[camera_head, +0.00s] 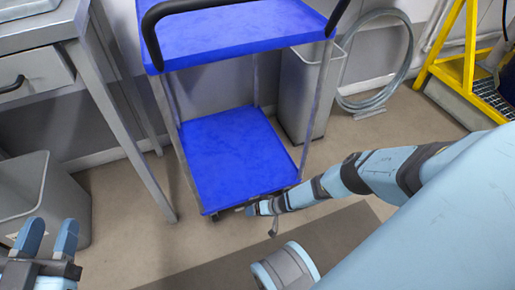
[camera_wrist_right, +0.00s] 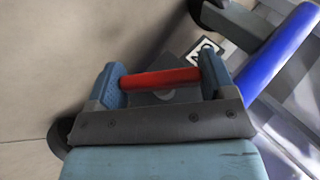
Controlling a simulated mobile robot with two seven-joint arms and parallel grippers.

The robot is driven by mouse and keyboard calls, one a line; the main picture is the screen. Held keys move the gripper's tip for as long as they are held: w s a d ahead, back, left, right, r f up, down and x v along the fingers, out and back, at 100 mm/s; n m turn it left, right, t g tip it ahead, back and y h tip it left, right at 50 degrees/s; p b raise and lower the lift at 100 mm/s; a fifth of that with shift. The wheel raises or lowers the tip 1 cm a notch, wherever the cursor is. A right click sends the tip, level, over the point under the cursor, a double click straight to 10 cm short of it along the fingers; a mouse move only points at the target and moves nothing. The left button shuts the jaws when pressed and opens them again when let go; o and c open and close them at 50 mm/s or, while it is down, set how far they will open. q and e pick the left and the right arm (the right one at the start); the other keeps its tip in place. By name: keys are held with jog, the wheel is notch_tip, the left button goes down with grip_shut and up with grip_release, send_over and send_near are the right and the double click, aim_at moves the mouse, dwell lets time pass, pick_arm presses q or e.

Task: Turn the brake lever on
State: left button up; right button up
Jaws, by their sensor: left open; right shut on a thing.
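The blue cart (camera_head: 235,150) stands in the middle of the head view, with two blue shelves on grey posts. The red brake lever (camera_wrist_right: 160,79) lies across between the fingers of my right gripper (camera_wrist_right: 161,68) in the right wrist view. That gripper is shut on it, one finger at each end. In the head view my right arm reaches down to the front lower edge of the cart, where the lever itself cannot be made out. My left gripper (camera_head: 48,226) is open and empty at the bottom left, apart from the cart.
A grey bin (camera_head: 45,200) and a metal table (camera_head: 105,100) stand left of the cart. Another grey bin (camera_head: 305,90) and a coiled hose (camera_head: 385,100) are behind it on the right. A yellow step frame (camera_head: 465,60) stands at far right. Floor in front is mostly clear.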

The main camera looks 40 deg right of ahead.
jog(key=shift+h, duration=0.3)
jog(key=shift+r+n+g+h+p, duration=0.1)
jog(key=shift+n+g+h+p, duration=0.2)
jog(key=shift+h, duration=0.5)
jog(key=shift+a+g+h+p, duration=0.1)
jog(key=shift+g+h+p, duration=0.25)
jog(key=shift+h, duration=0.35)
jog(key=shift+s+n+g+h+p, duration=0.15)
jog(key=shift+n+g+h+p, duration=0.2)
jog(key=shift+h+p, duration=0.75)
pick_arm(q)
jog(key=shift+s+d+f+n+g+y, duration=0.1)
jog(key=shift+s+d+n+g+y, duration=0.2)
jog(key=shift+n, duration=0.35)
jog(key=shift+s+d+f+n+g+y, duration=0.1)
jog(key=shift+s+d+n+g, duration=0.2)
jog(key=shift+s+n, duration=0.3)
pick_arm(e)
jog(key=shift+h, duration=0.7)
pick_arm(q)
jog(key=shift+w, duration=0.1)
pick_arm(e)
jog(key=shift+n, duration=0.25)
pick_arm(q)
jog(key=shift+f, duration=0.1)
